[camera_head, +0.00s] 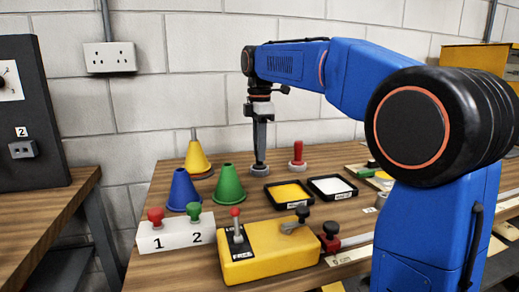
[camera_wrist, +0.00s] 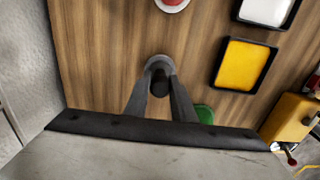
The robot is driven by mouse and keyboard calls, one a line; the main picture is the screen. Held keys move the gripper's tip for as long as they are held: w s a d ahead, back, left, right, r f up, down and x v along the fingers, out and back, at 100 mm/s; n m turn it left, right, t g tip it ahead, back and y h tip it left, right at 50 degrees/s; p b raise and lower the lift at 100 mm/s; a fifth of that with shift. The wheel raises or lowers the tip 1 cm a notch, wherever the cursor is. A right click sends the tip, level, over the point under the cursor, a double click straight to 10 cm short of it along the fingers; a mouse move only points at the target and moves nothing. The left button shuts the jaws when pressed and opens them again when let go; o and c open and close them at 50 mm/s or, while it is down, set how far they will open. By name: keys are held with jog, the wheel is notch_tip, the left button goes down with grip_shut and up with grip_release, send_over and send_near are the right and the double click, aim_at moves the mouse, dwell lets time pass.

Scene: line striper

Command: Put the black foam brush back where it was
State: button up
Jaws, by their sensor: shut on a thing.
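My gripper (camera_head: 259,160) points straight down at the back middle of the table. In the wrist view, the fingers (camera_wrist: 158,80) are closed on a small dark upright thing, the black foam brush (camera_wrist: 160,86). A pale round base (camera_wrist: 156,61) shows right under the fingertips. In the head view this round base (camera_head: 258,170) is on the tabletop, and the fingers hide most of the brush. I cannot tell whether the brush is seated in the base or just above it.
Right of the gripper stands a red-handled piece (camera_head: 297,154) on a round base. In front are a yellow tray (camera_head: 289,194) and a white tray (camera_head: 333,187). Green (camera_head: 229,185), blue (camera_head: 184,190) and yellow (camera_head: 197,158) cones stand left. A yellow lever box (camera_head: 268,253) is nearer.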

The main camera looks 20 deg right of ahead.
jog(key=shift+f, duration=0.1)
jog(key=o, duration=0.9)
notch_tip(320, 180, up, 11)
jog(key=shift+r, duration=0.65)
